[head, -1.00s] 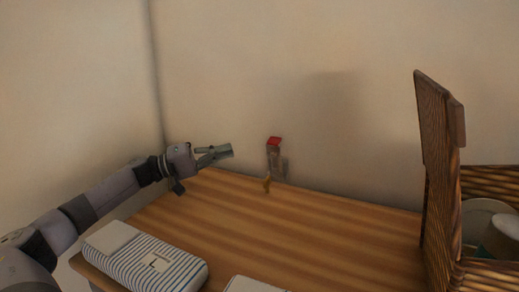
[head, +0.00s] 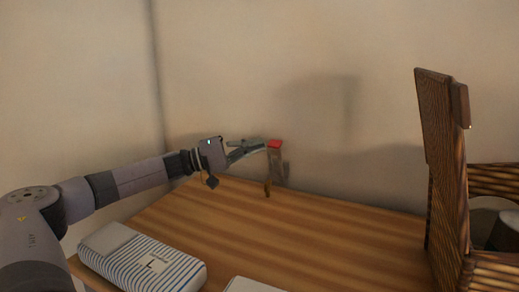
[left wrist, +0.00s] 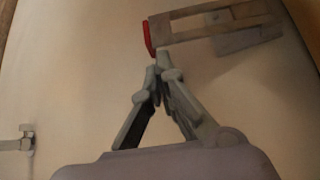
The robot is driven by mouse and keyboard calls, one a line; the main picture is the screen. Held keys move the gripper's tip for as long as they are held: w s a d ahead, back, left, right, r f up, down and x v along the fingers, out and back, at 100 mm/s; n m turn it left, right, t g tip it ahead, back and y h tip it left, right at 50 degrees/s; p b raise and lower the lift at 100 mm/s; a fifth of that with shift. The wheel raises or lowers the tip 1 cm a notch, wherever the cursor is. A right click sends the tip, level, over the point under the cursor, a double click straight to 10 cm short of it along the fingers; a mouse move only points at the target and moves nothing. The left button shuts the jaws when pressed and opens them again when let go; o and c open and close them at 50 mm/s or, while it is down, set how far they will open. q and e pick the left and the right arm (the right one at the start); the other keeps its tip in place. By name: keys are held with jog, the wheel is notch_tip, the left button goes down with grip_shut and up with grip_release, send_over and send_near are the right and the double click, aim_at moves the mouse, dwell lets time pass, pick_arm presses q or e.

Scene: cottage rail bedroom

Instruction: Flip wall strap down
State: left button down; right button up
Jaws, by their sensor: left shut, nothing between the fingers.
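The wall strap (head: 276,163) is a grey piece with a red end (head: 274,144), standing up against the wall just above the wooden top. In the left wrist view the strap (left wrist: 232,40) lies across the top of the picture, its red end (left wrist: 149,38) at its left. My left gripper (head: 262,148) is shut and empty, with its tips beside the red end, on its left. In the left wrist view the closed fingertips (left wrist: 161,63) are very close to the red end. I cannot tell if they touch it. My right gripper is not in view.
A wooden top (head: 320,225) runs along the wall (head: 220,60). A striped pouch (head: 145,262) lies at its front left. A small brown peg (head: 267,190) is below the strap. The middle is clear.

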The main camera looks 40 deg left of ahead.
aim_at(270, 149)
pick_arm(q)
jog(key=shift+w+d+r, duration=0.15)
jog(key=shift+w+d, duration=0.25)
jog(key=shift+w, duration=0.2)
jog(key=shift+m+h, duration=0.6)
jog(key=shift+m, duration=0.1)
jog(key=s+p, duration=0.1)
jog(key=s+f+p, duration=0.1)
jog(key=p, duration=0.1)
jog(key=s+d+p, duration=0.1)
jog(key=s, duration=0.1)
jog(key=shift+d+f, duration=0.1)
jog(key=shift+f, duration=0.3)
jog(key=shift+f, duration=0.1)
